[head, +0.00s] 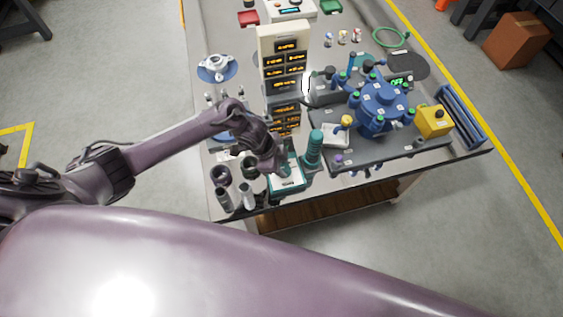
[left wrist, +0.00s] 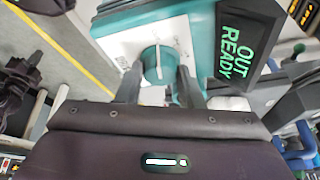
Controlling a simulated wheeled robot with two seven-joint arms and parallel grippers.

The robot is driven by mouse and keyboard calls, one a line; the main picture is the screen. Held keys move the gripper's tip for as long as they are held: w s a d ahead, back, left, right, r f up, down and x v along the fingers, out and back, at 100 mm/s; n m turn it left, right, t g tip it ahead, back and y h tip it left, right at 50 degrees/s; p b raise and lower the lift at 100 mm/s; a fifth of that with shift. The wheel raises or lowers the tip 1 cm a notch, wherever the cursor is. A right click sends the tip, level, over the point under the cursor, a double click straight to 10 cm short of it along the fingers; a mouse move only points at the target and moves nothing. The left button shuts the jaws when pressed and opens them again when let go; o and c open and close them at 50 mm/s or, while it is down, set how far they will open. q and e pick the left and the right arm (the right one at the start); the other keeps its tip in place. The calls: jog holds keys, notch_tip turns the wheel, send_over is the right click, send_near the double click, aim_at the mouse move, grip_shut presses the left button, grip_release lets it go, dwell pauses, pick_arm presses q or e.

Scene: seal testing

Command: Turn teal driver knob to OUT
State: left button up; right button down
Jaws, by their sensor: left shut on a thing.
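The teal driver (head: 289,184) is a teal and white box near the front edge of the table, with a teal upright part (head: 313,150) beside it. In the left wrist view its knob (left wrist: 152,68) is teal with a white pointer line, on a white panel (left wrist: 130,42). A black display (left wrist: 240,48) beside the panel reads OUT READY in green. My left gripper (head: 281,168) is at the driver in the head view, where it hides the knob. In the left wrist view the left gripper's fingers (left wrist: 159,80) are shut on the knob, one on each side. My right gripper is not in view.
A display tower (head: 284,50) stands behind the driver. A dark tray (head: 375,157) with a blue round fixture (head: 380,106) and a yellow box (head: 433,121) is to the right. Grey cylinders (head: 223,198) stand to the left. The table's front edge is close.

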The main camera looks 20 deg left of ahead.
pick_arm(q)
jog(key=shift+d, duration=0.1)
dwell(0.3)
jog(key=o, duration=1)
jog(key=shift+c, duration=0.2)
jog(key=v, duration=0.8)
jog(key=shift+b, duration=0.3)
jog(key=shift+f, duration=0.1)
